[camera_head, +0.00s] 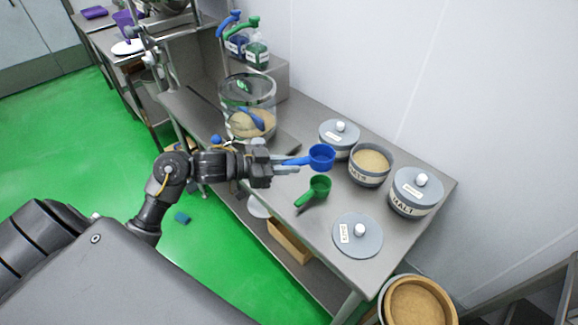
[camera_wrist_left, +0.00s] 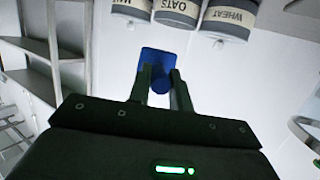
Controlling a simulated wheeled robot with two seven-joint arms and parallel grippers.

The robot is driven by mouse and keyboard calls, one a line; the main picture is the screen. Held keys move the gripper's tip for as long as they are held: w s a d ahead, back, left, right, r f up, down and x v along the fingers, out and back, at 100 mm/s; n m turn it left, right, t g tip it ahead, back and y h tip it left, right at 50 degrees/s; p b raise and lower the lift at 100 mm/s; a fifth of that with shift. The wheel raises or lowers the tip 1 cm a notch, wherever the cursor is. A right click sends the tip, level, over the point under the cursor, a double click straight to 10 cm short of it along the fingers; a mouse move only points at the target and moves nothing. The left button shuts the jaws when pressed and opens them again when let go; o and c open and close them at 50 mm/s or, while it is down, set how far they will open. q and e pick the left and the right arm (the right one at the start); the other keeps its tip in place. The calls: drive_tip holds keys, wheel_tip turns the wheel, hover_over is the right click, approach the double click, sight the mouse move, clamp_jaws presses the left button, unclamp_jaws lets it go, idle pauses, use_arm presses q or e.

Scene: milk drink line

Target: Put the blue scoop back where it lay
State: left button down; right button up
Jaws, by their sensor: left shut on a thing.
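My left gripper (camera_head: 284,161) is shut on the handle of the blue scoop (camera_head: 321,157) over the steel table (camera_head: 284,202). The scoop's cup points right, close to the jars; I cannot tell whether it touches the table. In the left wrist view the blue scoop (camera_wrist_left: 158,64) shows between the two fingers of the left gripper (camera_wrist_left: 160,84), with its handle end toward me. The green scoop (camera_head: 319,186) lies on the table just in front of the blue one. My right gripper is not in view.
An open oats jar (camera_head: 370,167), a lidded malt jar (camera_head: 413,194) and another lidded jar (camera_head: 339,138) stand along the wall. A loose lid (camera_head: 357,236) lies at the front. A clear container (camera_head: 248,95) with tan powder stands behind the gripper, near pump bottles (camera_head: 256,52).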

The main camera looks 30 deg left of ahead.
use_arm(q)
drive_tip(key=w+a+f+n+t+y, duration=0.2)
drive_tip(key=w+a+f+y, duration=0.1)
drive_tip(key=a+f, duration=0.3)
drive_tip(key=shift+w+a+n+p, duration=0.4)
drive_tip(key=shift+w+a, duration=0.2)
drive_tip(key=shift+a, duration=0.3)
drive_tip(key=shift+f, duration=0.1)
drive_tip(key=b, duration=0.6)
hover_over(274, 186)
wheel_tip(274, 186, down, 5)
drive_tip(key=shift+a, duration=0.1)
drive_tip(key=shift+f+b, duration=0.7)
drive_tip(key=shift+f, duration=1)
drive_tip(key=c, duration=1.2)
unclamp_jaws()
drive_tip(key=shift+o, duration=0.3)
drive_tip(key=o, duration=0.5)
